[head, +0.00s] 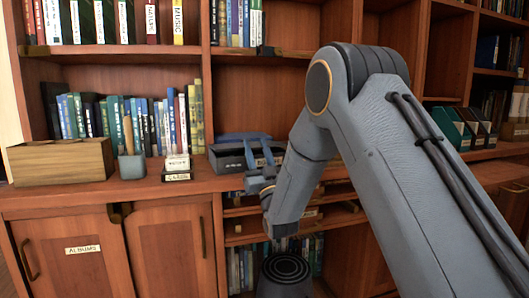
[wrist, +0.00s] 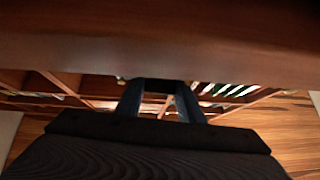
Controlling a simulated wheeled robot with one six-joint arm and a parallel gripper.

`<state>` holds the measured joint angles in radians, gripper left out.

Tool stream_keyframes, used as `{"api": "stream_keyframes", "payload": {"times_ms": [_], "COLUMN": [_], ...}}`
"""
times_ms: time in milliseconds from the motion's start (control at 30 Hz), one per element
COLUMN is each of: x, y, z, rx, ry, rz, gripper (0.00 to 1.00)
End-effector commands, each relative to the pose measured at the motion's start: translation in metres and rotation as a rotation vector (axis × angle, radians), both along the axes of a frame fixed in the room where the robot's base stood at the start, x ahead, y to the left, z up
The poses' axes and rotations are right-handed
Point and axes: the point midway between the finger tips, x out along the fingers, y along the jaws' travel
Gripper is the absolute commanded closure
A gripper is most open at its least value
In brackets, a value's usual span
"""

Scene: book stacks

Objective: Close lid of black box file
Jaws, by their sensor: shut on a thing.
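The black box file (head: 228,160) stands on the wooden counter, left of my arm in the head view. Its top shows a grey-blue upper part; my gripper and wrist partly cover its right side, so the lid's exact angle is hard to tell. My gripper (head: 262,150) is at the box file's right front, its fingers at the box's upper edge. In the wrist view my gripper (wrist: 160,95) has its two fingers closed on a dark edge between the tips, which seems to be part of the box file.
A wooden box (head: 62,162), a pen cup (head: 131,167) and a small card block (head: 177,168) stand on the counter to the left. Books (head: 140,120) line the shelf behind. More box files (head: 450,128) stand at the right. A counter edge (wrist: 160,45) crosses the wrist view's top.

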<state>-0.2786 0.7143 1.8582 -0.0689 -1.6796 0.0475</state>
Motion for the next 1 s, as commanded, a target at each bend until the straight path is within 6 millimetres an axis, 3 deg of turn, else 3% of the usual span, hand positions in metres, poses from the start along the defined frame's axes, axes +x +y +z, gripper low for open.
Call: {"api": "stream_keyframes", "payload": {"times_ms": [467, 500, 600, 1000], "x": [0.0016, 0.0015, 0.0012, -0.0051], "y": [0.0001, 0.0003, 0.0013, 0.0015], "z": [-0.0002, 0.0000, 0.0003, -0.0049], "rx": [0.003, 0.003, 0.003, 0.003], "ry": [-0.008, -0.009, -0.010, -0.008], "rz": [0.000, 0.001, 0.002, 0.005], "gripper": [1.00, 0.62, 0.47, 0.47]}}
